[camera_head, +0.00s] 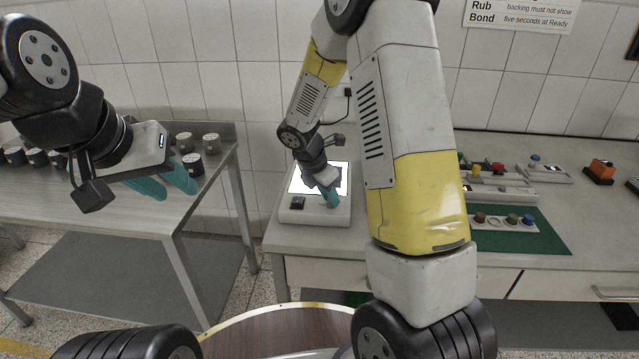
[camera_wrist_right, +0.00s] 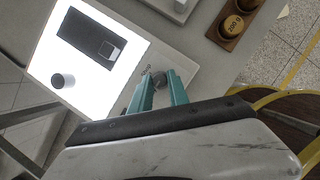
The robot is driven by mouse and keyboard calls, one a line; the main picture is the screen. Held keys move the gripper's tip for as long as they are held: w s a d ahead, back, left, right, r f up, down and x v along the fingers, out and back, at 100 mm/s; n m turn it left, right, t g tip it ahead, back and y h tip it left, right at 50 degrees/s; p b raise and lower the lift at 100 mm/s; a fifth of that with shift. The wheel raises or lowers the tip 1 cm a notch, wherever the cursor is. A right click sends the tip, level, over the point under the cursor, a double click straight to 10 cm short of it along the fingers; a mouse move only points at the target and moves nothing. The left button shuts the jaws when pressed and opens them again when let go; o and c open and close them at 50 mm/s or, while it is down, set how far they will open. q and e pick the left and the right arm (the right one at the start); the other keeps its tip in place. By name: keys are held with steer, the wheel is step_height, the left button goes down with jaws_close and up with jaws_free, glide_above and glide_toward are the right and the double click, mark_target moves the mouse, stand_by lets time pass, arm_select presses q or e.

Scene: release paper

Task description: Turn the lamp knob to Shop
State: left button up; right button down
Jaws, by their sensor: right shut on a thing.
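The lamp is a pale box (camera_head: 340,215) with a brightly lit white panel (camera_wrist_right: 45,60), on the bench left of my right arm. My right gripper (camera_head: 331,196) points down at the front right part of the box. In the right wrist view its teal fingers (camera_wrist_right: 161,86) are shut on a small grey round knob (camera_wrist_right: 159,79) beside the lit panel. The fingers partly hide the knob, and I cannot read its setting or any Shop mark. My left gripper (camera_head: 164,186) is open and empty, in the air at the left, away from the lamp.
On the lit panel lie a dark strip with a pale square (camera_wrist_right: 92,38) and a small dark cylinder (camera_wrist_right: 58,81). A wooden holder with a round piece (camera_wrist_right: 233,25) stands nearby. A green mat (camera_head: 540,243) with several coloured knobs lies right. Several jars stand on the left table (camera_head: 100,195).

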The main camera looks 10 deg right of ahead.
steer(key=m+g, duration=0.1)
steer(key=m, duration=0.3)
steer(key=shift+w+m+g+h, duration=0.2)
steer(key=shift+m+g+h, duration=0.2)
steer(key=m, duration=0.2)
steer(key=m+g, duration=0.1)
steer(key=m, duration=0.1)
steer(key=shift+w+g, duration=0.15)
steer(key=shift+g, duration=0.15)
steer(key=m, duration=0.2)
steer(key=m+g+y, duration=0.1)
steer(key=m, duration=0.2)
steer(key=shift+w+g, duration=0.1)
steer(key=shift+g, duration=0.2)
steer(key=shift+d+m+g+y, duration=0.1)
steer(key=shift+m+g+y, duration=0.2)
steer(key=shift+m, duration=0.7)
steer(key=shift+d+m+g+y, duration=0.15)
steer(key=shift+m+y, duration=0.25)
steer(key=shift+m, duration=0.6)
steer(key=shift+a, duration=0.1)
steer(key=c, duration=1.3)
jaws_free()
